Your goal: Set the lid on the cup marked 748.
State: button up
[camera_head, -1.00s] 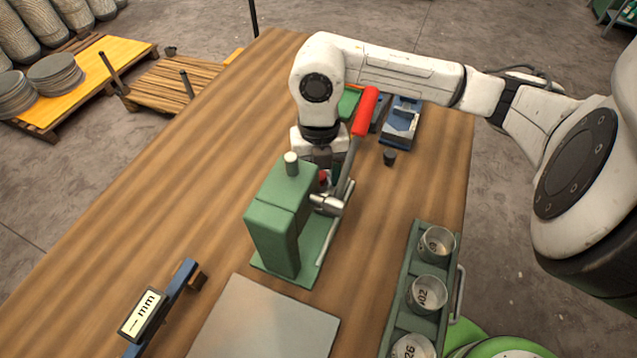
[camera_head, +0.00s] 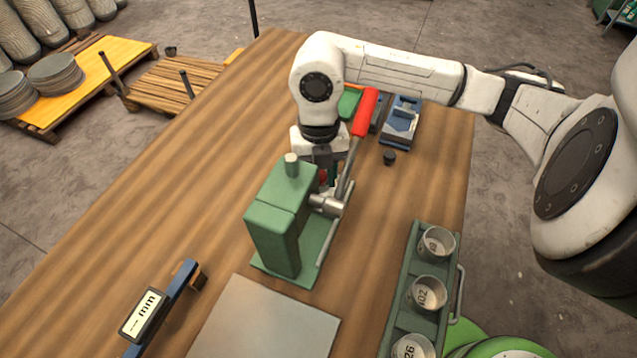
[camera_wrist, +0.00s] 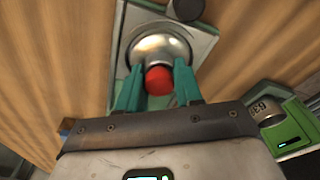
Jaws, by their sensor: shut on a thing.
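The lid (camera_wrist: 160,48) is a shiny silver dome with a red knob (camera_wrist: 158,81), seen in the wrist view. My gripper (camera_wrist: 158,73) has its teal fingers shut on the knob, one on each side. The lid is over a pale, green-edged plate; I cannot tell whether they touch. In the head view my gripper (camera_head: 326,160) is mostly hidden behind the green press. I cannot read 748 on any.
The green lever press (camera_head: 279,220) with a red handle (camera_head: 365,112) stands close in front of my gripper. A blue-grey device (camera_head: 401,122) and small black cylinder (camera_head: 389,158) lie behind right. A grey plate (camera_head: 265,320) and mm display (camera_head: 143,315) are in front. Left tabletop is clear.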

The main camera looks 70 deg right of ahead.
jog(key=shift+r+p, duration=1.2)
jog(key=shift+r, duration=1.2)
jog(key=shift+c, duration=0.4)
jog(key=shift+w, duration=0.1)
